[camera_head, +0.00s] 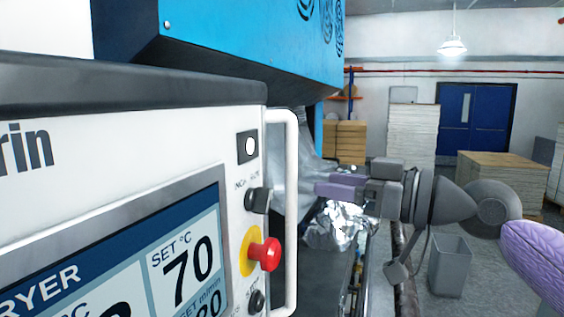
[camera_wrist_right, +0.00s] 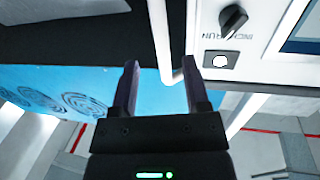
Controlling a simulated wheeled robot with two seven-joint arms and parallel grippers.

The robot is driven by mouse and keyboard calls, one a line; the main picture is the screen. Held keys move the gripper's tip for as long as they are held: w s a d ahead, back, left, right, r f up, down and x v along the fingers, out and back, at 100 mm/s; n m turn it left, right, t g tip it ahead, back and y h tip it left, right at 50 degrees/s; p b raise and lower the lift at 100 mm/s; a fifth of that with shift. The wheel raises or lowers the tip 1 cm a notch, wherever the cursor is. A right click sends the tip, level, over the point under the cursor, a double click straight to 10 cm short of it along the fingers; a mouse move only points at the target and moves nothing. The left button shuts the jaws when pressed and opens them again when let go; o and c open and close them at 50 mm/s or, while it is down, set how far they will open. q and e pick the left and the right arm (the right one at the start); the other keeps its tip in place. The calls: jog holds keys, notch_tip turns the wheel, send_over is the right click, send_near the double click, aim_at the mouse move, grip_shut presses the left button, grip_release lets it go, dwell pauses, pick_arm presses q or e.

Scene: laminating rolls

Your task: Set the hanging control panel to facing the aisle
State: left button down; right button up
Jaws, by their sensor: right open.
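The hanging control panel (camera_head: 120,150) fills the left of the head view, its screen and buttons turned obliquely toward me. A white vertical bar handle (camera_head: 291,215) runs along its right edge. My right gripper (camera_head: 326,186) is open, just right of the handle, with its purple fingers pointing left toward it. In the right wrist view the handle (camera_wrist_right: 159,35) shows in the gap between the open fingertips (camera_wrist_right: 161,66). I cannot tell whether either finger touches it. The panel's knob and white button (camera_wrist_right: 221,61) show at the upper right there. My left gripper is not in view.
A blue machine housing (camera_head: 250,40) stands behind and above the panel. Crumpled foil (camera_head: 340,226) lies below my right gripper. A grey bin (camera_head: 449,266), stacked boards (camera_head: 500,175) and a blue door (camera_head: 476,117) stand to the right, with open floor between.

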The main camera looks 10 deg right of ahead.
aim_at(296, 177)
jog(key=p+x, duration=0.2)
jog(key=x, duration=0.4)
jog(key=shift+w+a+r, duration=0.1)
jog(key=shift+w+a, duration=0.05)
jog(key=shift+w, duration=0.05)
pick_arm(q)
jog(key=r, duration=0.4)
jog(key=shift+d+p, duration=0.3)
jog(key=shift+p, duration=0.1)
pick_arm(e)
jog(key=shift+w+a, duration=0.15)
jog(key=shift+a, duration=0.05)
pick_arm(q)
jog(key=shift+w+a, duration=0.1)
pick_arm(e)
jog(key=shift+w+a, duration=0.1)
grip_shut()
